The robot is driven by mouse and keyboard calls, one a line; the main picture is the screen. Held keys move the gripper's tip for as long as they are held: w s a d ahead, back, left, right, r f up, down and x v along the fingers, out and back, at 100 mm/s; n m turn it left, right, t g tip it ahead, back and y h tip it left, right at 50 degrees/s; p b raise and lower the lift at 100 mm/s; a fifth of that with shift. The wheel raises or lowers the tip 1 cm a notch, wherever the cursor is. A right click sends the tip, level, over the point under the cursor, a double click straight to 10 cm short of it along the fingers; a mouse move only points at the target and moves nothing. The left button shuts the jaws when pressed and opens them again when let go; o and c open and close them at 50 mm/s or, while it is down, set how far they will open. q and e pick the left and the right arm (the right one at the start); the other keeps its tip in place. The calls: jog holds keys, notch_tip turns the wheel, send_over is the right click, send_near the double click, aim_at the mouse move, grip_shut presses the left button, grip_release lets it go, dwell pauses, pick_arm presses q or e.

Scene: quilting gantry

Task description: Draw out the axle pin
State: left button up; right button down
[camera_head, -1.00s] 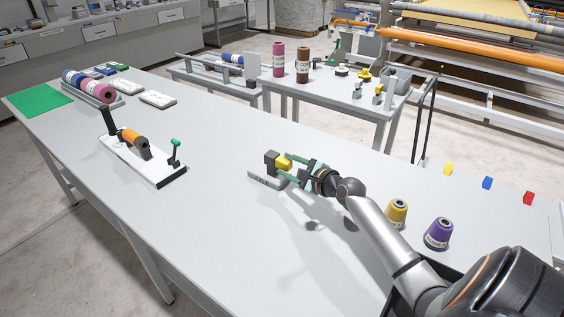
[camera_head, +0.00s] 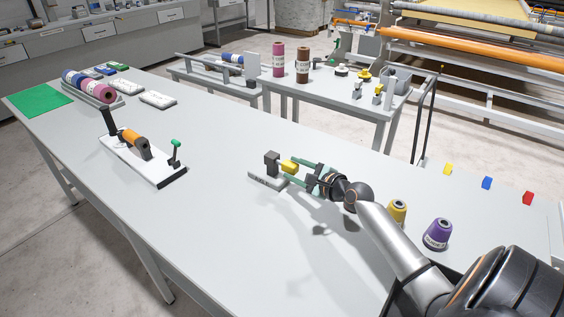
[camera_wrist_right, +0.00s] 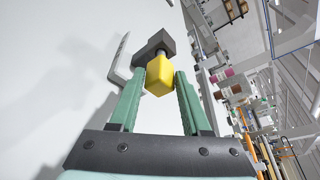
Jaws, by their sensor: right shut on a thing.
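The axle pin has a yellow block-shaped head (camera_head: 289,166). The head also shows in the right wrist view (camera_wrist_right: 160,76), with a short length of grey shank between it and the dark block of the stand. The stand (camera_head: 271,163) has a grey upright block on a labelled base lying on the table. My right gripper (camera_head: 295,171) comes in from the right and is shut on the yellow head, with its green fingers on either side. The far end of the shank is hidden by the stand's block. My left gripper is not in view.
Yellow (camera_head: 398,212) and purple (camera_head: 438,233) thread cones stand near my right arm. A white fixture with an orange roll (camera_head: 136,143) sits at left on the table. Small yellow, blue and red blocks lie at right. The table's middle is clear.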

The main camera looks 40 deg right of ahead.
jog(key=shift+s+d, duration=0.2)
jog(key=shift+s, duration=0.45)
jog(key=shift+s+d, duration=0.2)
jog(key=shift+s, duration=0.45)
